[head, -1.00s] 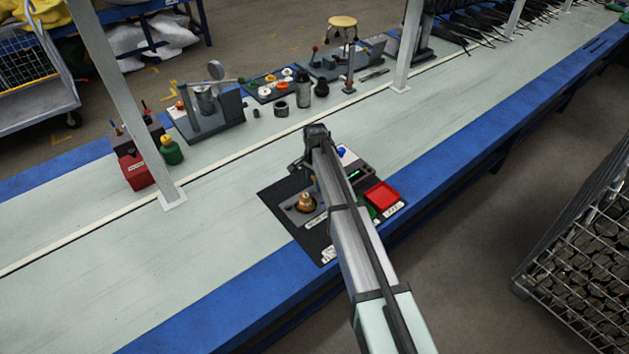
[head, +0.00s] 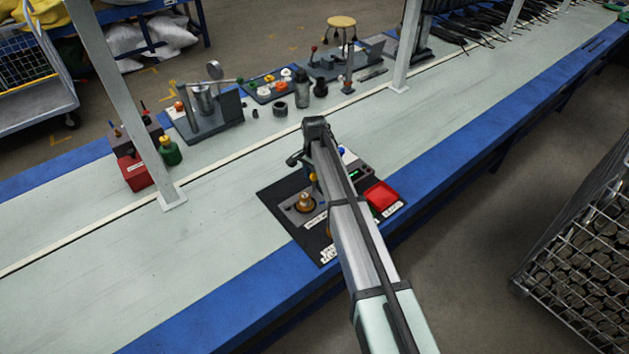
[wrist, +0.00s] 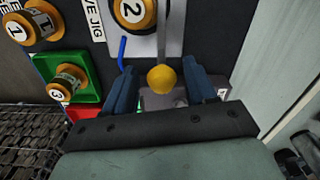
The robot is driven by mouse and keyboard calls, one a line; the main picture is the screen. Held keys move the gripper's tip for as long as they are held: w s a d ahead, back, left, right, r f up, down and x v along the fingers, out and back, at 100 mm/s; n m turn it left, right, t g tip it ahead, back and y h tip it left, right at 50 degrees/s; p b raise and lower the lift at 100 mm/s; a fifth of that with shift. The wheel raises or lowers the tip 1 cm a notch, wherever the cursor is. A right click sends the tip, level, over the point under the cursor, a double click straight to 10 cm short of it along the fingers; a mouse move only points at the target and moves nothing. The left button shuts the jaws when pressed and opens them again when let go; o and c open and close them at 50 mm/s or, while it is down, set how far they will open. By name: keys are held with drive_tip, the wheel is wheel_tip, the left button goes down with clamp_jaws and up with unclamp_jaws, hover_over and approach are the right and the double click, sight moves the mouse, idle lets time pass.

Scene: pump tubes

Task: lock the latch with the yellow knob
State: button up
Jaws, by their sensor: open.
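The yellow knob (wrist: 162,79) is in the middle of the wrist view, at the near end of a grey bar (wrist: 162,45) that runs up the picture. My gripper (wrist: 159,69) is open, with one blue finger on each side of the knob. Gaps show between knob and fingers, so I see no grip. In the head view the knob (head: 313,177) shows as a small yellow spot beside my arm. The rest of the latch is mostly hidden by my arm there.
A brass part marked 2 (wrist: 131,10) stands on the jig plate. Part 1 (wrist: 35,25) is at upper left; part 3 (wrist: 67,84) sits in a green tray (wrist: 88,66). A red tray (head: 381,195) lies right of my arm.

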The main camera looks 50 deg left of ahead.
wheel_tip(320, 180, up, 11)
idle(0.4)
idle(0.4)
drive_tip(key=w+d+f, duration=0.4)
drive_tip(key=w+d, duration=0.2)
drive_tip(key=d, duration=0.5)
drive_tip(key=w+d+f, duration=0.3)
drive_tip(key=w+d, duration=0.3)
drive_tip(key=d, duration=0.6)
drive_tip(key=w+d+f, duration=0.4)
drive_tip(key=w+d, duration=0.3)
drive_tip(key=d, duration=0.4)
drive_tip(key=s+d+f+m, duration=0.1)
drive_tip(key=d+f, duration=0.2)
drive_tip(key=d, duration=1.4)
drive_tip(key=s+d+f+m, duration=0.1)
drive_tip(key=d+f, duration=0.3)
drive_tip(key=d, duration=1.2)
drive_tip(key=s+d+f, duration=0.2)
drive_tip(key=s+d, duration=0.5)
drive_tip(key=d, duration=0.5)
drive_tip(key=s+f+g, duration=0.3)
drive_tip(key=s+f, duration=0.7)
drive_tip(key=s, duration=0.4)
drive_tip(key=s+f+g, duration=0.3)
drive_tip(key=s+f, duration=0.7)
drive_tip(key=s, duration=0.5)
drive_tip(key=shift+g, duration=0.4)
